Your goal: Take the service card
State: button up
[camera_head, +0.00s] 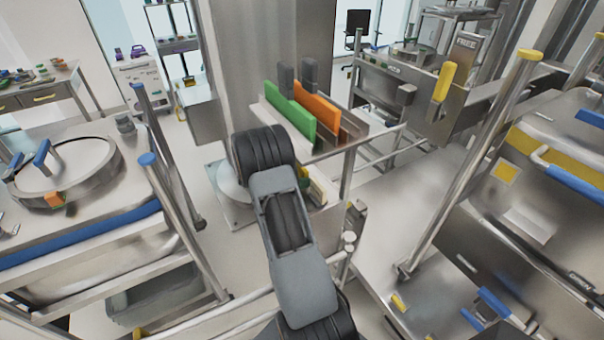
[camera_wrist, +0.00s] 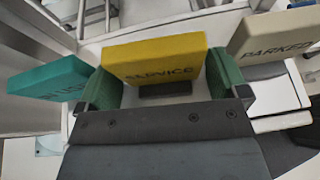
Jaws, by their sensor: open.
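The yellow service card (camera_wrist: 155,60), with SERVICE printed on its front, stands at the centre of the wrist view. My gripper (camera_wrist: 165,82) is open, its green fingers at the card's left and right edges in the picture. I cannot tell whether they touch the card. A teal card (camera_wrist: 45,78) with partly hidden lettering is on the left, close to the left finger. A beige card (camera_wrist: 272,38) reading PARKED is at the upper right.
In the head view, a green panel (camera_head: 291,117) and an orange panel (camera_head: 317,107) stand on a metal shelf (camera_head: 343,142) beside a steel column (camera_head: 268,50). Steel stations with rails flank both sides; a slanted post (camera_head: 470,165) rises at the right. Floor shows between.

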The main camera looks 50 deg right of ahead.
jog(key=shift+x, duration=0.8)
jog(key=c, duration=0.7)
jog(key=shift+r, duration=0.1)
